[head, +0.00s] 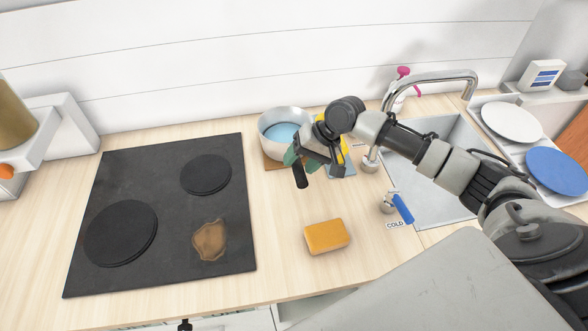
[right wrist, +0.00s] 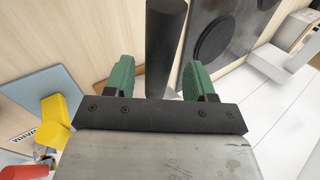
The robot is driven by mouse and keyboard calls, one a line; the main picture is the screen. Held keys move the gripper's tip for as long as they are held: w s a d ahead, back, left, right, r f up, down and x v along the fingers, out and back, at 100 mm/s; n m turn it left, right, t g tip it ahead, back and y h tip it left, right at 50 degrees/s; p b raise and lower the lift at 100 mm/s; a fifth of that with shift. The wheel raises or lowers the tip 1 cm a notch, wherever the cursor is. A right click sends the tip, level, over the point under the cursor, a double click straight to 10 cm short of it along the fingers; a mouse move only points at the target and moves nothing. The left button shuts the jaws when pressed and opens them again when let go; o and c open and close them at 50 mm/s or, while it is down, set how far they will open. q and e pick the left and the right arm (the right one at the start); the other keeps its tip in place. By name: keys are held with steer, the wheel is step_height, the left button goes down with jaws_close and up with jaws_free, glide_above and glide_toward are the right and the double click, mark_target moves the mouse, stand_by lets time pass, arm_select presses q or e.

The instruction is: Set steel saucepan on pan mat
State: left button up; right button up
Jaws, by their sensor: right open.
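The steel saucepan (head: 274,121) stands upright at the back of the counter, with something blue inside. Its black handle (head: 301,180) points toward me. A brown mat (head: 270,164) shows under the pan's near left edge; the rest of it is hidden. My right gripper (head: 301,160) is open over the handle. In the right wrist view the dark handle (right wrist: 165,45) lies between the green fingertips of the gripper (right wrist: 160,80), with gaps visible beside it. My left gripper is not in view.
A black hob (head: 165,260) with a brown stain (head: 209,241) is on the left. An orange sponge (head: 326,236) lies in front. A blue-grey mat (head: 343,170), the tap (head: 430,77) and the sink (head: 430,195) are on the right. Counter between hob and sponge is clear.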

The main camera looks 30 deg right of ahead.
steer(key=b+v, duration=0.1)
steer(key=v, duration=0.7)
steer(key=shift+d+r+b, duration=0.15)
steer(key=shift+r+b, duration=0.1)
steer(key=shift+b, duration=0.05)
steer(key=shift+s+f, duration=0.1)
